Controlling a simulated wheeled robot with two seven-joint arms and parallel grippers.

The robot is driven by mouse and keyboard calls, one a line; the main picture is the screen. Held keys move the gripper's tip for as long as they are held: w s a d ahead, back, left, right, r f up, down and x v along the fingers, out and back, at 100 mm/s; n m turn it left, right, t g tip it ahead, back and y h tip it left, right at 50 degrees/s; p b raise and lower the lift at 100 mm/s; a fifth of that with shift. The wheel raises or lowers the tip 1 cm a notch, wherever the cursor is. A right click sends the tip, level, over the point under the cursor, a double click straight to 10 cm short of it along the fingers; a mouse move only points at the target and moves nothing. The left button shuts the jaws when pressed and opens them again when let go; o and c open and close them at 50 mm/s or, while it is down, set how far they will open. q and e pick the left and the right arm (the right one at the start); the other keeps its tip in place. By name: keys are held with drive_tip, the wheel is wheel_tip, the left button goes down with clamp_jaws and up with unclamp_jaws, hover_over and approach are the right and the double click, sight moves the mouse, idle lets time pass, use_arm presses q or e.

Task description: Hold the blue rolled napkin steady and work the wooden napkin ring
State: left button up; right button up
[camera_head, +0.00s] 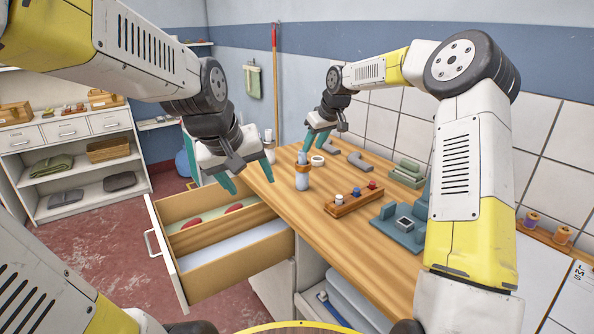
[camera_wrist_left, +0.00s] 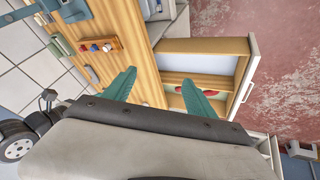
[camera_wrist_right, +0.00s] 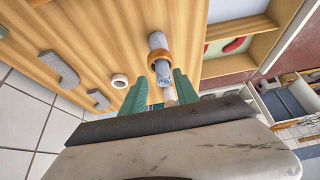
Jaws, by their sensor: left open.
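My left gripper (camera_head: 249,180) is open and empty, left of the napkin and above the drawer side of the worktop. In the left wrist view its fingers (camera_wrist_left: 158,92) are wide apart. My right gripper (camera_head: 317,139) is beyond the napkin. Its fingers (camera_wrist_right: 160,92) are apart, with the napkin ahead of them, not gripped.
A white ring (camera_head: 317,160) and grey brackets (camera_head: 353,160) lie behind the napkin. A wooden peg block (camera_head: 354,199) and a blue-grey fixture (camera_head: 398,226) stand to its right. The open drawer (camera_head: 166,262) juts out left, with red items inside.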

use_arm(q)
drive_tip(key=w+d+f+n+h, duration=0.1)
drive_tip(key=w+d+f+n, duration=0.25)
drive_tip(key=w, duration=0.25)
drive_tip(key=w+d+f+n+h, duration=0.1)
drive_tip(key=w+d+f+n, duration=0.1)
drive_tip(key=w+f, duration=0.3)
drive_tip(key=n+t+h, duration=0.4)
drive_tip(key=n, duration=1.1)
approach(298, 177)
drive_tip(key=d, duration=0.1)
drive_tip(key=w+d, duration=0.2)
drive_tip(key=shift+w+d+f, duration=0.2)
drive_tip(key=shift+d+f, duration=0.15)
drive_tip(key=w+f+n, duration=0.1)
drive_tip(key=n, duration=0.1)
drive_tip(key=w+f+n+h, duration=0.1)
drive_tip(key=n, duration=0.1)
drive_tip(key=shift+w+f, duration=0.3)
drive_tip(key=shift+w+d+f, duration=0.25)
drive_tip(key=shift+w+d, duration=0.1)
drive_tip(key=shift+x, duration=3.55)
